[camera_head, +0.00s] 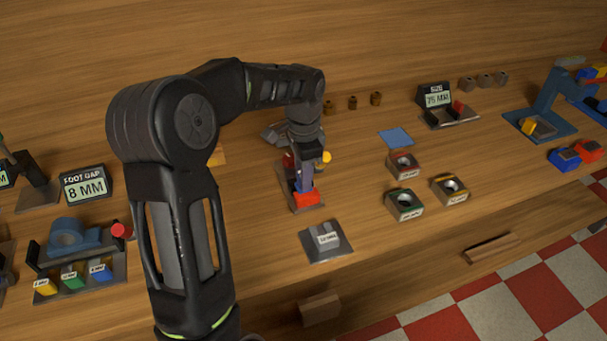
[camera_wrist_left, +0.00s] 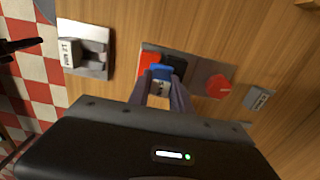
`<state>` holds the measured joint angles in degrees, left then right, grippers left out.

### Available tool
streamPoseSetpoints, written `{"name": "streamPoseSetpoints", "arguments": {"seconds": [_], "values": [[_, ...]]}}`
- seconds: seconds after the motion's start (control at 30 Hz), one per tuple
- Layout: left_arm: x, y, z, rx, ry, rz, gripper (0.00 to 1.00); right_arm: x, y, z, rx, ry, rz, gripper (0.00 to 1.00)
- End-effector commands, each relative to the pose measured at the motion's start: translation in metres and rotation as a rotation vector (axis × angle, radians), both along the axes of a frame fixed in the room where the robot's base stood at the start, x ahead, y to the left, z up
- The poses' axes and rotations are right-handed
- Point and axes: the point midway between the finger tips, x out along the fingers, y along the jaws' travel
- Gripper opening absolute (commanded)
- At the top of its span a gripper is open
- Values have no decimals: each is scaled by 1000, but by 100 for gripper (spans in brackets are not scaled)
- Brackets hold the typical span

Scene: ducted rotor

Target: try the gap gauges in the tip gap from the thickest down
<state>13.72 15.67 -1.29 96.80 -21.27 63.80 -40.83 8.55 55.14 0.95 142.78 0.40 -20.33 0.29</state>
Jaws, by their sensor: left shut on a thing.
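My left gripper (camera_head: 305,184) points down over a small dark fixture plate with a red block (camera_head: 307,199) at its near end. In the left wrist view, the fingers (camera_wrist_left: 160,92) are shut on a small blue piece (camera_wrist_left: 161,71) with a white label, its text too small to read. The piece is beside the red block (camera_wrist_left: 149,60) and a black part. I cannot tell whether it touches them. A red knob (camera_wrist_left: 219,86) is on the grey part of the fixture. The tip gap is not clearly visible. My right gripper cannot be made out.
A grey stepped block (camera_head: 328,239) with a white label is close in front. A rack (camera_head: 82,277) with yellow, green and blue labelled pieces stands left, by an "8 MM" sign (camera_head: 86,185). Several square blocks with round holes (camera_head: 404,205) sit right. Bare wood lies between.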

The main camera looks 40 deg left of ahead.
Motion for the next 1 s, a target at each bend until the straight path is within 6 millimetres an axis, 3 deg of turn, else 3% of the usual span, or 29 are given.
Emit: {"name": "streamPoseSetpoints", "arguments": {"seconds": [0.37, 1.0], "values": [[0, 0, 3, 0, -1, 0, 0, 0, 0, 3, 0, 0, 0, 36], [0, 0, 44, 0, -1, 0, 0, 0, 0, 35, 0, 0, 0, 36]]}}
